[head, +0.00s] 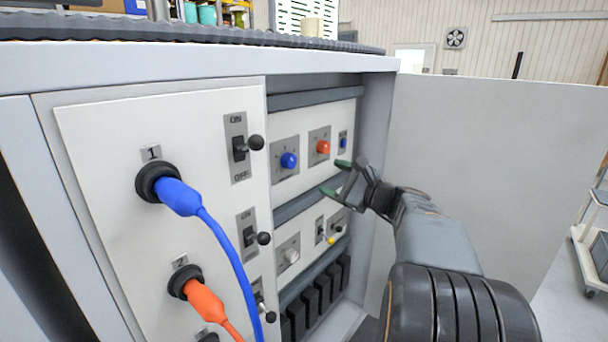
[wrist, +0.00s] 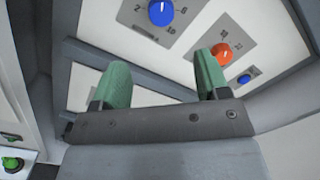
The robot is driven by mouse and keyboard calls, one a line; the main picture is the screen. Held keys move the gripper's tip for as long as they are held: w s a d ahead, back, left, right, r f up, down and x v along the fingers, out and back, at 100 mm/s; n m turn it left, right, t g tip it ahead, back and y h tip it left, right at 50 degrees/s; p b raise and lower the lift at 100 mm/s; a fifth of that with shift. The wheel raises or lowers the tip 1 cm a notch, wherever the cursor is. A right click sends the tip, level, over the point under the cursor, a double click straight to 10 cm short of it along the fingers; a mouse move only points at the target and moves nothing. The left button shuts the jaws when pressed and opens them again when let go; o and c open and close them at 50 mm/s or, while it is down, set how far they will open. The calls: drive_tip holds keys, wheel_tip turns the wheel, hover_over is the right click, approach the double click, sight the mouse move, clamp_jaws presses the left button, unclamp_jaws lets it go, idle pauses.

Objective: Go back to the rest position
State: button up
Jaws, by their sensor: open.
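My gripper (head: 336,177) is in front of the inner panel of the cabinet, right of the blue knob (head: 289,160) and the orange knob (head: 322,147). Its green-tipped fingers are apart with nothing between them. In the wrist view my gripper (wrist: 158,82) shows its two green fingertips below the blue knob (wrist: 160,12) and the orange knob (wrist: 221,53). A small blue switch (wrist: 244,79) is right of the right fingertip. No contact with the panel is visible.
A wide front panel (head: 100,130) on the left carries lever switches and a blue plug (head: 180,196) and an orange plug (head: 205,302) with hanging cables. An open door (head: 500,180) stands right of my arm. A cart (head: 590,235) is at the far right.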

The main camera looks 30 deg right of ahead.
drive_tip(key=s+a+f+n+g+h+p, duration=0.2)
drive_tip(key=s+a+f+n+g, duration=0.25)
drive_tip(key=f, duration=0.25)
drive_tip(key=s+a+f+n+g+h+p, duration=0.1)
drive_tip(key=s+a+f+n+g, duration=0.3)
drive_tip(key=f+n+g, duration=0.3)
drive_tip(key=s+a+r+n+g+h+p, duration=0.1)
drive_tip(key=s+a+r+n+h+p, duration=0.1)
drive_tip(key=s+a+n+h+p, duration=0.2)
drive_tip(key=shift+s+a+r+n+g+h+p, duration=0.4)
drive_tip(key=shift+s+a+n+p, duration=1.3)
drive_tip(key=shift+s+a+n, duration=1.3)
drive_tip(key=shift+w+d+n, duration=0.4)
drive_tip(key=shift+d+n, duration=0.05)
drive_tip(key=shift+d, duration=0.05)
